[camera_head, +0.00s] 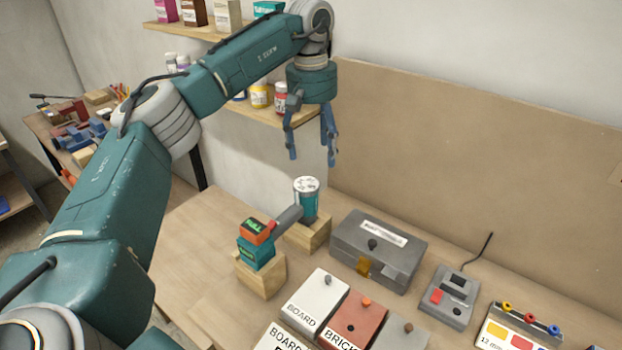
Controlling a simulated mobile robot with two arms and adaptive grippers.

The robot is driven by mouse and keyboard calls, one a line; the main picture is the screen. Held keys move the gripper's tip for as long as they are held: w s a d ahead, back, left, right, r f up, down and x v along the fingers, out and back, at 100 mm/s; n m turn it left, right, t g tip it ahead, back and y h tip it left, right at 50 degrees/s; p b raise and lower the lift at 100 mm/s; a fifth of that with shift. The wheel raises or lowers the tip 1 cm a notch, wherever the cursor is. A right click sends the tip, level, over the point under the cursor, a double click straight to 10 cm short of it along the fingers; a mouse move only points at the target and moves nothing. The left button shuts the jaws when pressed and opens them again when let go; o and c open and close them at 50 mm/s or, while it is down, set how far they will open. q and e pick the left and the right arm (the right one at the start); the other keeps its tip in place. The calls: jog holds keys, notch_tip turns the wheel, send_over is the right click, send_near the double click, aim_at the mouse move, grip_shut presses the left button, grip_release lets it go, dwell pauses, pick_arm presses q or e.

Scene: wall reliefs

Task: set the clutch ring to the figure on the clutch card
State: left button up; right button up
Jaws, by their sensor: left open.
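A teal and grey power tool (288,217) rests across two wooden blocks on the bench. Its upright teal barrel has a pale, marked round top (306,185), which may be the clutch ring; its figures are too small to read. The tool's other end has an orange-topped teal block (256,250). My left gripper (312,158) is open and empty, pointing down just above the round top, apart from it. No card can be surely told as the clutch card. My right gripper is not in view.
A grey lidded box (378,252) stands right of the tool, then a grey device with a red button (447,297) and a colour-marked card rack (515,330). Labelled sample blocks (317,300) lie in front. A brown backboard (470,170) rises behind; shelves hold jars.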

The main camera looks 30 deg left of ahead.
aim_at(306, 185)
pick_arm(q)
jog(key=shift+y, duration=0.3)
jog(key=f+p, duration=0.1)
jog(key=f, duration=0.2)
jog(key=a+f+p, duration=0.1)
jog(key=f, duration=0.1)
jog(key=s+a+f+p, duration=0.1)
jog(key=f, duration=0.2)
jog(key=shift+f, duration=0.75)
jog(key=shift+c, duration=0.6)
jog(key=c, duration=1)
